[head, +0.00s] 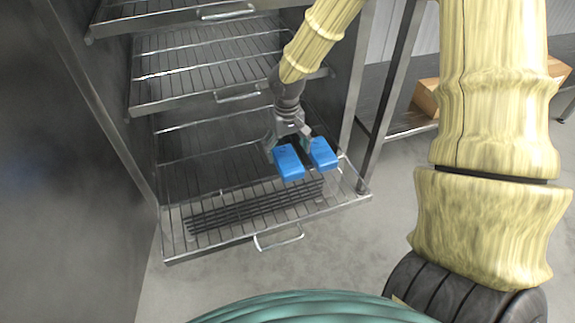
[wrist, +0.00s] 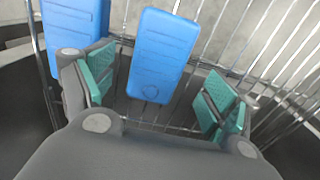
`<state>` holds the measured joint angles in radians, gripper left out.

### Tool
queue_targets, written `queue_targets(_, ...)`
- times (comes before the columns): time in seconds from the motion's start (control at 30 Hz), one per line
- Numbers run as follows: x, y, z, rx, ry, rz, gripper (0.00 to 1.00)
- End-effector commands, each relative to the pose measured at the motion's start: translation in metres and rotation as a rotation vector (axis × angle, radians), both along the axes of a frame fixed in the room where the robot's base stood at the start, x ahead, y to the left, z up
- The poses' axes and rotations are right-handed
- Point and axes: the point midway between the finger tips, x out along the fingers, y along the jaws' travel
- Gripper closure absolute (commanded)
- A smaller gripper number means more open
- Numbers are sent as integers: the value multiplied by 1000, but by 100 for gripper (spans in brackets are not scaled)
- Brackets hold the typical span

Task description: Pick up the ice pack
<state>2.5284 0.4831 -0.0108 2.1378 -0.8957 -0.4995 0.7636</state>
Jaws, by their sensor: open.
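Two blue ice packs, a left one (head: 289,162) and a right one (head: 322,153), are at the pulled-out lowest wire rack in the head view. My gripper (head: 287,138) is open just behind them, pointing down. In the wrist view, one blue ice pack (wrist: 163,52) lies ahead of and between my open green-padded fingers (wrist: 160,90), nearer the left finger. The other blue ice pack (wrist: 76,35) is outside the left finger, partly hidden by it. I cannot tell whether a finger touches either pack.
The lowest wire rack (head: 185,245) has a front handle and a dark slatted grille (head: 250,208) on it. More wire racks (head: 205,65) are above, close to my arm. A metal post (head: 385,100) stands to the right. Cardboard boxes (head: 427,97) sit on a shelf beyond.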

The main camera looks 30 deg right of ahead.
Motion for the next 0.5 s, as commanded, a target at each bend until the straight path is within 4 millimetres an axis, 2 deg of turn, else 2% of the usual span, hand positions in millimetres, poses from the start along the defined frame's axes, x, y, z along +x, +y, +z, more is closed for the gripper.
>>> queue_targets(0.3,1,-3,-38,1,1,-2,12)
queue_targets(0.5,1,-3,-49,0,-1,-1,12)
